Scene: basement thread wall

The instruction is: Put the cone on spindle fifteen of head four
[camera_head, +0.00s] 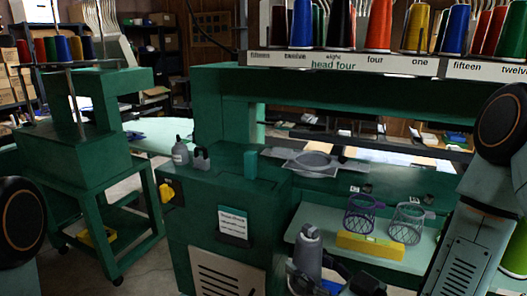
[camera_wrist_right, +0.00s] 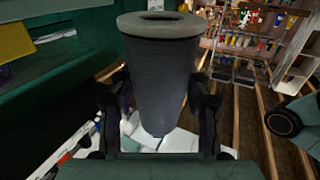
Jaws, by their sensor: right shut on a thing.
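My right gripper (camera_wrist_right: 160,112) is shut on the dark grey cone (camera_wrist_right: 155,75); in the right wrist view its wide, pale-rimmed end is at the top and its narrow end at the bottom. In the head view the cone (camera_head: 308,252) stands roughly upright at the bottom, narrow end up, beside the partly cropped gripper. The head four sign (camera_head: 333,65) is on the rail at the top right. Its label fifteen (camera_head: 260,56) is at the rail's left end. Whether a bare spindle stands above it is unclear. My left gripper is out of view.
Several coloured cones, including a red one (camera_head: 379,25) and a yellow one (camera_head: 417,28), stand above the rail. Green machines fill the left and middle. A yellow block (camera_head: 370,246) and wire baskets (camera_head: 407,222) lie on the shelf between the cone and the rail.

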